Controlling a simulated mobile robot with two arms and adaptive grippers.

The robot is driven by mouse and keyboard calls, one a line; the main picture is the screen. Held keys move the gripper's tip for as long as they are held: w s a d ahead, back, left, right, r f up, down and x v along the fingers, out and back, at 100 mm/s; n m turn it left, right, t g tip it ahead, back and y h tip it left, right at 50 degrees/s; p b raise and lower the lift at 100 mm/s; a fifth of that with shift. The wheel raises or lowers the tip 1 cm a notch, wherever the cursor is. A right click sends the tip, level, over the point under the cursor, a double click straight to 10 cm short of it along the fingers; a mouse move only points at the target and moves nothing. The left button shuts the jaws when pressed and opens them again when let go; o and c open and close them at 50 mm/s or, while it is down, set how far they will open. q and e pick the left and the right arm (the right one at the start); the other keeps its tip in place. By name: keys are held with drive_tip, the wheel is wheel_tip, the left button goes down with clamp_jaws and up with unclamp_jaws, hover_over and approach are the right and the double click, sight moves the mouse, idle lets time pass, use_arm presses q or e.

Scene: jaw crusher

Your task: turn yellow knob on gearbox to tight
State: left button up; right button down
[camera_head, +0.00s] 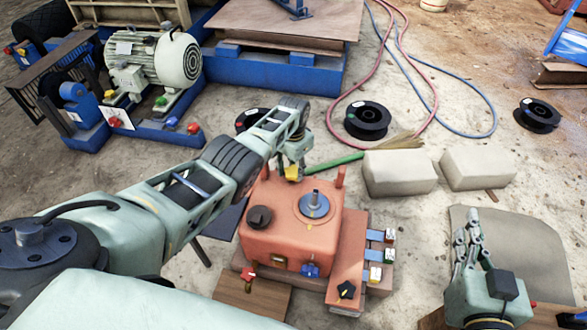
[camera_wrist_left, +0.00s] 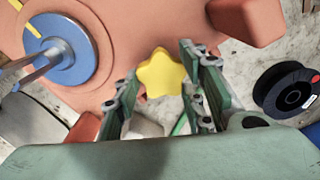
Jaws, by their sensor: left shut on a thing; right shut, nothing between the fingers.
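The orange gearbox (camera_head: 300,228) stands in the middle of the head view. It has a blue shaft disc (camera_head: 313,205) on top, which also shows in the left wrist view (camera_wrist_left: 72,62). The yellow star-shaped knob (camera_head: 292,173) is at the far edge of its top. In the left wrist view the knob (camera_wrist_left: 162,73) sits between the two fingers. My left gripper (camera_head: 291,163) reaches down from above and is shut on the knob. The knob's underside is hidden. My right gripper (camera_head: 468,238) is shut and empty at the lower right, apart from the gearbox.
A black knob (camera_head: 259,217), a blue knob (camera_head: 310,270) and a red knob (camera_head: 248,273) are around the gearbox. Grey blocks (camera_head: 399,173) and black spools (camera_head: 367,120) lie beyond it. A motor (camera_head: 155,60) stands at upper left.

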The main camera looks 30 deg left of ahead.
sight(295, 172)
use_arm(q)
drive_tip(key=shift+w+d, duration=0.1)
drive_tip(key=shift+d, duration=0.2)
drive_tip(key=o, duration=1.1)
drive_tip(key=shift+a, duration=0.1)
drive_tip(key=shift+r, duration=0.15)
wheel_tip(295, 172, up, 12)
drive_tip(key=shift+o, duration=0.2)
